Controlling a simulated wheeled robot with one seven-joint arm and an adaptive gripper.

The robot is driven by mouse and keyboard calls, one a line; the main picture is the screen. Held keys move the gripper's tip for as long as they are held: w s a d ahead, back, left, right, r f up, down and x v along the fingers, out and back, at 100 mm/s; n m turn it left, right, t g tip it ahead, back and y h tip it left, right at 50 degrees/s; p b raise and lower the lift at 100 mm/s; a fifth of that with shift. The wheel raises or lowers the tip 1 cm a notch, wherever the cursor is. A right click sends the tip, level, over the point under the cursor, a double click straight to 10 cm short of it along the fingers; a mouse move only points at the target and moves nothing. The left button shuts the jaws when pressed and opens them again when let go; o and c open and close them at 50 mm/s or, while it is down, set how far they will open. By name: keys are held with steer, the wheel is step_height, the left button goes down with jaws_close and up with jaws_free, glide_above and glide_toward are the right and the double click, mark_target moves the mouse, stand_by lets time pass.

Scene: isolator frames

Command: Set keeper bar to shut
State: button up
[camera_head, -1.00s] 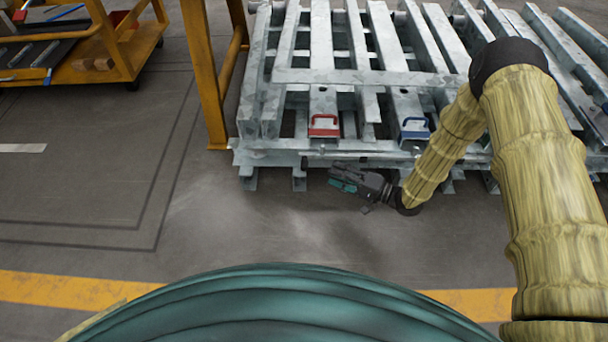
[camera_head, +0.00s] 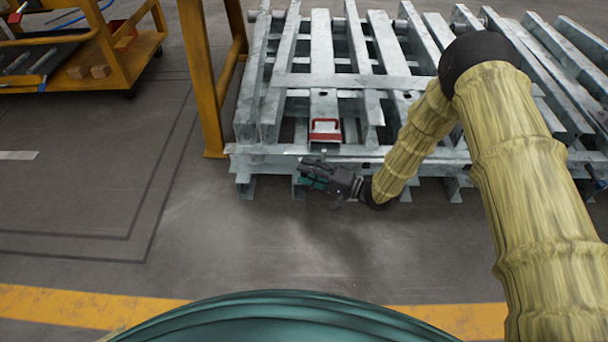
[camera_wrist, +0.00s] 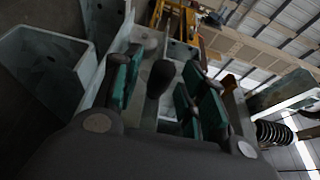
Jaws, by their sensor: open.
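I cannot tell for sure whether the knob belongs to the keeper bar, or how that bar is set. The gripper hides part of the rack's front edge.
A yellow post (camera_head: 205,90) stands left of the rack. A yellow cart (camera_head: 105,75) with tools and wooden blocks is at the upper left. My arm covers the rack's right part. The floor (camera_head: 90,215) at the left is clear.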

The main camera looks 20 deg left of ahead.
steer(key=shift+a, duration=0.6)
